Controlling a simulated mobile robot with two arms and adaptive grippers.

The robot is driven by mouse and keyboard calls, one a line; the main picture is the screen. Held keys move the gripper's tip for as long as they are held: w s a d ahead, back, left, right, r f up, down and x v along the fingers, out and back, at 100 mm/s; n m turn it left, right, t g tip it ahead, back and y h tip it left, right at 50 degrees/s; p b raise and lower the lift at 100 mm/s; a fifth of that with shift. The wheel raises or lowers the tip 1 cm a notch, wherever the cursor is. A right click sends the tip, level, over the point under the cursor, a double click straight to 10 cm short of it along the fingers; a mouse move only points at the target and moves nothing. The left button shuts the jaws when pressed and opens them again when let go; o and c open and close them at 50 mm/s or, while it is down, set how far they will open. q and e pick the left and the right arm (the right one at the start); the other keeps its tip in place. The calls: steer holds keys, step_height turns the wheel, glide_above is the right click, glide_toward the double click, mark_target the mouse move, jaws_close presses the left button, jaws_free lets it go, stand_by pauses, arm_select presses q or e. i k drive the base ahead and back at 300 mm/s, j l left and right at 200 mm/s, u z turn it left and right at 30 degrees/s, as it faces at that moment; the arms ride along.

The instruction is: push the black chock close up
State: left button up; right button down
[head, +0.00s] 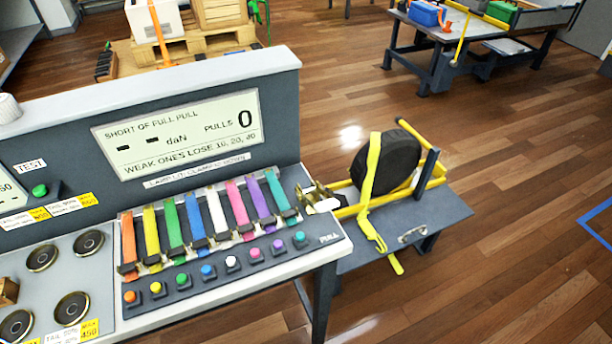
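A small dark block (106,64) stands at the left edge of a wooden pallet (125,50) at the back left. It may be the black chock, but it is too small to be sure. A white box-like load (152,18) with an orange strap over it stands on the pallet, to the right of the block. A wooden crate (220,12) is beside that load. A gap seems to show between the dark block and the load, but I cannot judge its width. Neither of my grippers is in view.
A grey console (200,115) with coloured straps and buttons fills the near left. Right of it, a low table (425,212) bears a black wheel (388,163) in a yellow frame with a yellow strap. Another table (470,35) stands back right. Wooden floor between is clear.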

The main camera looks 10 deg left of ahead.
mark_target(343, 203)
steer(key=i+u, duration=0.2)
steer(key=i+l+u, duration=0.1)
steer(key=l, duration=0.4)
steer(key=i+l, duration=0.1)
steer(key=l, duration=0.35)
steer(key=i+l+u, duration=0.15)
steer(key=l, duration=0.85)
steer(key=u, duration=1.6)
